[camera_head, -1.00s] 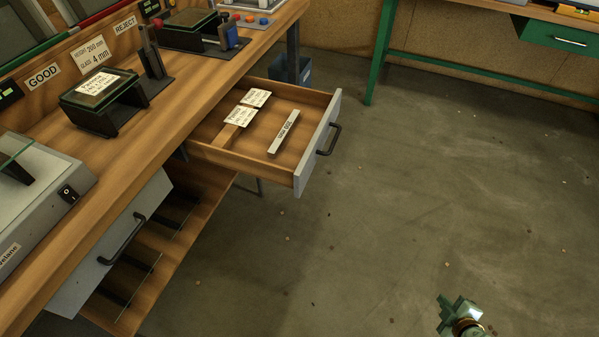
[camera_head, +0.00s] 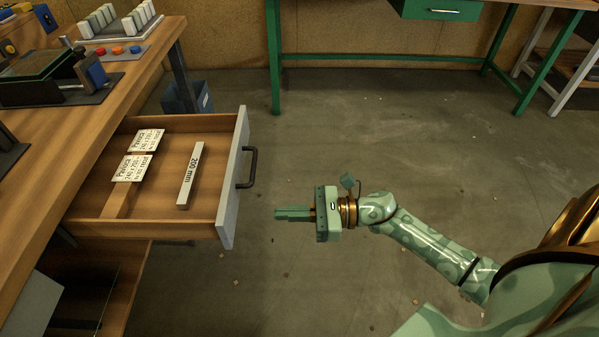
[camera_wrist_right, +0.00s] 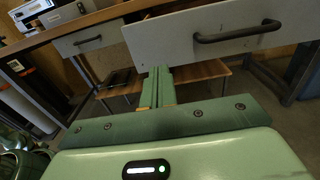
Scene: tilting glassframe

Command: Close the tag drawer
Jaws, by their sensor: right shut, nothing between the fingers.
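The tag drawer (camera_head: 232,190) stands pulled out from the wooden bench, with a grey front and a dark bar handle (camera_head: 249,167). Inside lie two white printed tags (camera_head: 132,168) and a grey bar marked 200 mm (camera_head: 190,176). My right gripper (camera_head: 278,213) is shut and empty, to the right of the drawer front's near end and pointing at it, apparently a small gap away. In the right wrist view the shut fingers (camera_wrist_right: 156,90) reach toward the lower edge of the grey drawer front (camera_wrist_right: 205,32), with its handle (camera_wrist_right: 238,33) to the right. My left gripper is out of view.
The wooden bench (camera_head: 60,150) runs along the left with fixtures on it. A blue bin (camera_head: 187,98) stands on the floor behind the drawer. A green table (camera_head: 440,12) stands at the back.

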